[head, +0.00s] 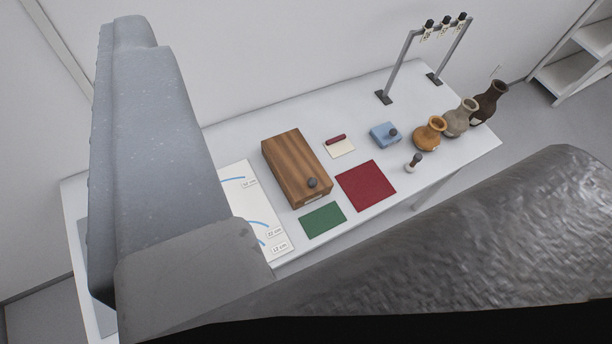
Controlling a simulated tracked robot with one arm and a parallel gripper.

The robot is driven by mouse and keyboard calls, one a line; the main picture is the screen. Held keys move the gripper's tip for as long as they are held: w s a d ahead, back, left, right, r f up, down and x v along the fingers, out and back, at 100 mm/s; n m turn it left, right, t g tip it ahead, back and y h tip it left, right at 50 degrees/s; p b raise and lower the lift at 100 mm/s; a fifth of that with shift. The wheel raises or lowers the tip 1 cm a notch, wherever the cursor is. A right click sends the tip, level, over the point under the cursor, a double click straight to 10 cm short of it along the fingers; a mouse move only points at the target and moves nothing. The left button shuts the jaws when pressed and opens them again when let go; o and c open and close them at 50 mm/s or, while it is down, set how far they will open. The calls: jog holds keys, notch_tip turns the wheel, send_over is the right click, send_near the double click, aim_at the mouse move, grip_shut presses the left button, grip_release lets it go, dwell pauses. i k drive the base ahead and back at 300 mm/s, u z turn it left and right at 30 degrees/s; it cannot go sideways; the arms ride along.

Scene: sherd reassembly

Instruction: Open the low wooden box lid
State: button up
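The low wooden box (288,160) lies on the white table, left of the table's middle. Its striped brown lid looks shut, and a dark round knob (312,183) stands near its front end. A small pale label shows on the front face below the knob. The two large grey fingers of my gripper (350,90) fill the left side and the lower right of the view. They are spread wide apart, with nothing held between them. The box shows in the gap, well beyond the fingers and not touched. The box's inside is hidden.
A green mat (323,220) and a red mat (367,186) lie close by the box. A measuring sheet (262,205) is at its left. A blue box (382,135), small stamp (413,163), several jugs (430,134) and a metal rack (398,68) stand to the right.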

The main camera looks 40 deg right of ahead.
aim_at(302, 176)
jog(key=i, duration=0.95)
jog(key=z, duration=0.05)
